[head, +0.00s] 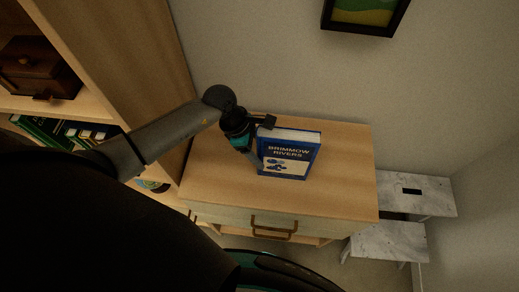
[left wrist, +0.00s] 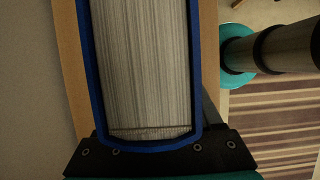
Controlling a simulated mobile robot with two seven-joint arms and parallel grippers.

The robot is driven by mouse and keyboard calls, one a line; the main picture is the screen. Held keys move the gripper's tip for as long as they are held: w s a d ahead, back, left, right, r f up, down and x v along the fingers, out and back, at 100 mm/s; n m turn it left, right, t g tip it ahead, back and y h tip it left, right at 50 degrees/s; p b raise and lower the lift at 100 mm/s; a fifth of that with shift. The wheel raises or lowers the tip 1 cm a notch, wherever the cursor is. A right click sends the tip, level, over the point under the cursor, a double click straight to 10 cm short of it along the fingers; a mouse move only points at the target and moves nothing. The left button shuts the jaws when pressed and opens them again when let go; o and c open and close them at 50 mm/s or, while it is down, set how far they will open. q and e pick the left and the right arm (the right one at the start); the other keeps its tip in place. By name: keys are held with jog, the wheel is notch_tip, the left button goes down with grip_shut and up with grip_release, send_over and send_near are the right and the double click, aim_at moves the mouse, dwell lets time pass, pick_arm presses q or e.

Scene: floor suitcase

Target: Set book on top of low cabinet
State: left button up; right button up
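The blue book (head: 288,153), titled "Brimmow Rivers", is upright with its front cover facing me, over the top of the low wooden cabinet (head: 340,190). I cannot tell whether its lower edge touches the top. My left gripper (head: 262,143) is at the book's left side, with a finger on either side of it. In the left wrist view the book's pale page edges and blue cover rims (left wrist: 145,70) fill the space between the fingers (left wrist: 152,152). The gripper looks shut on the book. My right gripper is not in view.
A tall shelf (head: 165,50) with a brown box (head: 38,68) and books stands left of the cabinet. A marble-patterned step stool (head: 400,215) is at the right. A framed picture (head: 365,12) hangs above. The cabinet top is bare around the book.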

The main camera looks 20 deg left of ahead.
pick_arm(q)
jog(key=shift+o, duration=0.2)
jog(key=p+v, duration=0.5)
jog(key=v, duration=0.2)
jog(key=shift+r+p, duration=0.3)
jog(key=shift+p, duration=0.1)
jog(key=shift+s+a, duration=0.1)
jog(key=shift+a, duration=0.05)
